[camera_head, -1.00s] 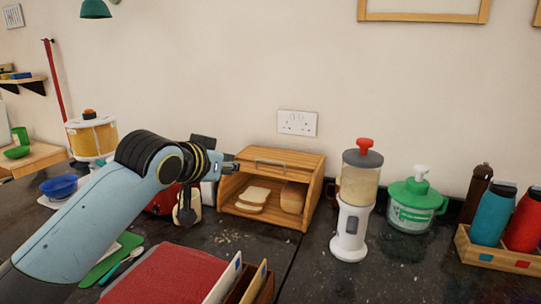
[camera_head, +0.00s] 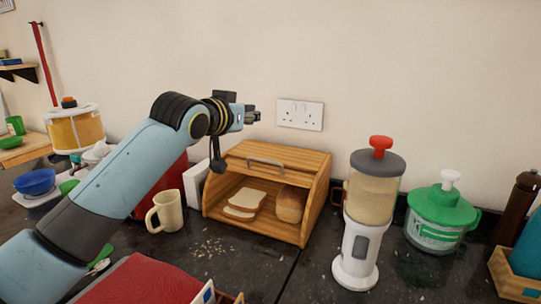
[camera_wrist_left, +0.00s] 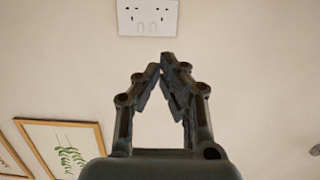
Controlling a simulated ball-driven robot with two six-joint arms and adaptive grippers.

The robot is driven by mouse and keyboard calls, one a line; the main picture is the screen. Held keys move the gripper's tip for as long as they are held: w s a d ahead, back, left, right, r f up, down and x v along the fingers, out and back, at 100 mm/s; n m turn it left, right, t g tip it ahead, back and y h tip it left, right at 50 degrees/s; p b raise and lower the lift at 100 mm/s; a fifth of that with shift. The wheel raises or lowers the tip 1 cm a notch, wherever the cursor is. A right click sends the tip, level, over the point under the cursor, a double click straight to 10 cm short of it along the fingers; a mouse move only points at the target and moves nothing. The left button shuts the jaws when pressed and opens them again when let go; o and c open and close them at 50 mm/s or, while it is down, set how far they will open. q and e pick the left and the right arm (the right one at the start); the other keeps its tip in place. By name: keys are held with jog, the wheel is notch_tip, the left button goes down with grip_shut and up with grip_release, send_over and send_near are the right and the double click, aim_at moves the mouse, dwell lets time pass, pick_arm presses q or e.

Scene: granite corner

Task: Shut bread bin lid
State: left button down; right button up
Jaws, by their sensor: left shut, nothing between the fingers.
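The wooden bread bin (camera_head: 222,212) stands on the dark counter against the wall, its front open. Its slatted lid (camera_head: 290,157) is rolled up at the top, with a metal handle (camera_head: 265,163) along the lid's front edge. Slices of bread (camera_head: 246,201) and a loaf (camera_head: 291,204) lie inside. My left gripper (camera_head: 256,116) is shut and empty, above and behind the bin's left top in the picture, near the wall. The left wrist view shows its fingertips (camera_wrist_left: 161,68) together, with wall behind. My right gripper is not in view.
A cream mug (camera_head: 166,212) stands left of the bin, with crumbs in front. A blender-like dispenser (camera_head: 360,235) and a green-lidded jar (camera_head: 438,218) stand to the right. A wall socket (camera_head: 300,115) is above the bin.

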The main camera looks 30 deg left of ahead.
pick_arm(q)
notch_tip(320, 180, down, 5)
jog(key=b, duration=0.5)
send_over(264, 161)
jog(key=r+x, duration=0.1)
jog(key=x, duration=0.2)
jog(key=f, duration=0.4)
jog(key=shift+w, duration=0.3)
jog(key=s+f, duration=0.1)
jog(key=s+f+p, duration=0.1)
jog(key=s, duration=0.1)
jog(key=shift+s+d+f, duration=0.1)
jog(key=shift+s+f, duration=0.05)
jog(key=shift+f, duration=0.2)
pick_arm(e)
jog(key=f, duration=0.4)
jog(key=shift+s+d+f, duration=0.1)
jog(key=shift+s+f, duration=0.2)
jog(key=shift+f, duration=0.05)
pick_arm(q)
jog(key=shift+s, duration=0.1)
